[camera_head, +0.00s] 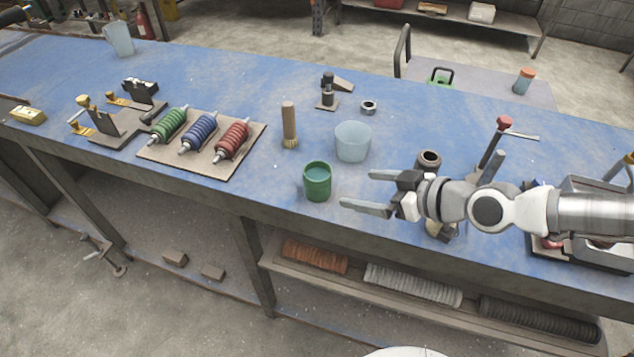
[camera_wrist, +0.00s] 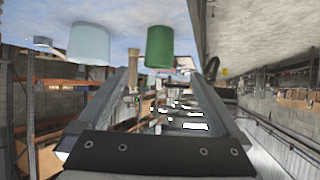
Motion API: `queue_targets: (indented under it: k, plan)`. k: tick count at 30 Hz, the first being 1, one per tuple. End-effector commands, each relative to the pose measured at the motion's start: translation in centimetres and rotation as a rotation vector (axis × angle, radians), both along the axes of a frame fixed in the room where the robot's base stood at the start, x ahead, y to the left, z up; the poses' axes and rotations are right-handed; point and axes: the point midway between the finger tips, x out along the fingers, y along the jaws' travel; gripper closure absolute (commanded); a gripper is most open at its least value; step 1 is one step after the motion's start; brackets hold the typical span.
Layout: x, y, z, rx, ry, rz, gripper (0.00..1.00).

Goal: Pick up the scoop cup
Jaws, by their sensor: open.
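A green cup (camera_head: 318,186) stands upright near the front edge of the blue table. A pale translucent cup (camera_head: 352,143) stands upright behind it and to the right. I cannot tell from looks which one is the scoop cup. My gripper (camera_head: 357,189) is open and empty, just right of the green cup, with its fingers pointing left towards it. In the wrist view the green cup (camera_wrist: 160,46) is ahead of the open fingers, apart from them. The pale cup (camera_wrist: 89,43) is there to its left.
A wooden-handled brush (camera_head: 289,125) stands left of the cups. A board (camera_head: 230,165) with green, blue and red springs lies farther left. A dark-rimmed tube (camera_head: 428,161) and a red-knobbed clamp (camera_head: 504,124) stand near my arm. The table is clear between board and green cup.

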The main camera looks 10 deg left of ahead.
Motion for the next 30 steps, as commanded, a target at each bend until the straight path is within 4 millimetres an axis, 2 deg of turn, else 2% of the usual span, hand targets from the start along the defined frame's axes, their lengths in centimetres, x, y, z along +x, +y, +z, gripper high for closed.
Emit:
queue_targets:
  k: [3, 8, 14, 15, 30]
  plan:
    - [0.2, -0.1, 0.6, 0.023, -0.022, -0.004, 0.0]
    - [0.5, 0.6, 0.4, 0.026, -0.025, -0.001, 0.0]
    - [1.1, 1.8, -0.4, 0.022, -0.025, -0.002, 0.0]
    - [1.3, 2.2, -1.0, 0.022, -0.026, -0.001, 0.0]
    - [3.7, 6.9, -3.9, 0.023, -0.025, -0.003, 0.0]
